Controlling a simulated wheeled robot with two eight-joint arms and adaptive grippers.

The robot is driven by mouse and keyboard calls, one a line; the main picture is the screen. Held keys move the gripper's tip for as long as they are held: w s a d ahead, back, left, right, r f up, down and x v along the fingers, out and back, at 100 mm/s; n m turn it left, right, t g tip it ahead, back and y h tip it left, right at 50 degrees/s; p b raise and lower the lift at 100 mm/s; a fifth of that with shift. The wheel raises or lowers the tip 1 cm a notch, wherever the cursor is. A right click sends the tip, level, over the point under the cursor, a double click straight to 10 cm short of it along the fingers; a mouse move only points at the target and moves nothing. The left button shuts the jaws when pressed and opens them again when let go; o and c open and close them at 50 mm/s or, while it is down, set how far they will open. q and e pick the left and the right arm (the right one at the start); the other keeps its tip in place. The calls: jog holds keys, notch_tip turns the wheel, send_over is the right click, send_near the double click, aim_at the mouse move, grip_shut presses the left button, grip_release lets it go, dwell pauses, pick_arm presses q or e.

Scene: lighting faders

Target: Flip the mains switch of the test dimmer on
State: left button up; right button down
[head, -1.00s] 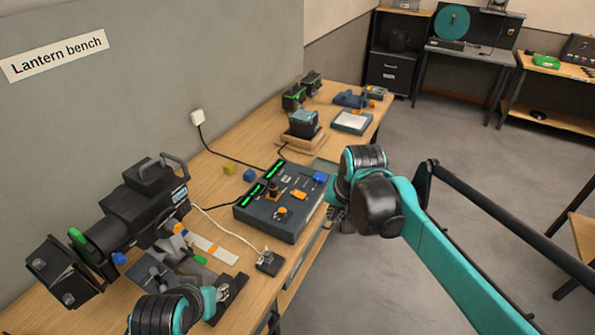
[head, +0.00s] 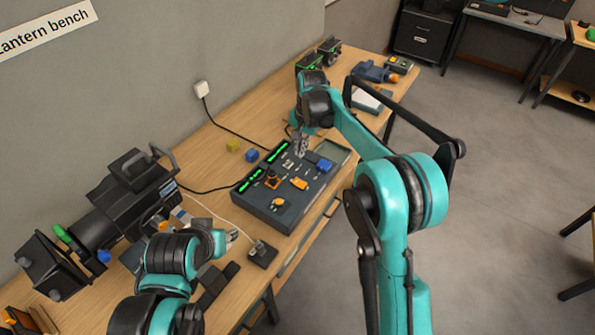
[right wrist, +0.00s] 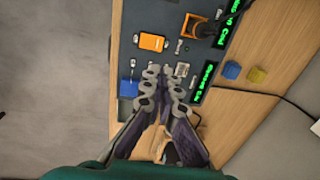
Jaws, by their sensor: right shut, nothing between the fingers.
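The test dimmer (head: 287,222) is a dark slate box with green lit displays on the wooden bench; it also shows in the right wrist view (right wrist: 150,15). In the right wrist view a small pale switch (right wrist: 182,69) sits just beyond my fingertips; I cannot read which is the mains switch. My right gripper (head: 299,150) is shut and empty over the panel's far part, its fingertips (right wrist: 160,73) close to it.
A black lantern (head: 125,205) stands left of the dimmer. A small socket box (head: 262,254) with a white cable lies before it. Yellow (head: 233,145) and blue (head: 252,155) cubes lie behind the dimmer. A white wall plug (head: 202,89) feeds a black cable across the bench.

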aim_at(296, 180)
jog(key=f, duration=0.4)
jog(key=a+f+b, duration=0.1)
jog(key=f, duration=0.4)
jog(key=w+f+b, duration=0.1)
jog(key=f, duration=0.3)
jog(key=shift+a+f, duration=0.15)
jog(key=shift+f, duration=0.25)
jog(key=shift+f, duration=0.1)
jog(key=shift+a+f+b, duration=0.15)
jog(key=shift+f+b, duration=0.2)
jog(key=shift+b, duration=0.2)
jog(key=shift+r, duration=0.1)
jog(key=shift+s+d+r, duration=0.25)
jog(key=shift+s+d, duration=0.15)
jog(key=shift+d, duration=0.2)
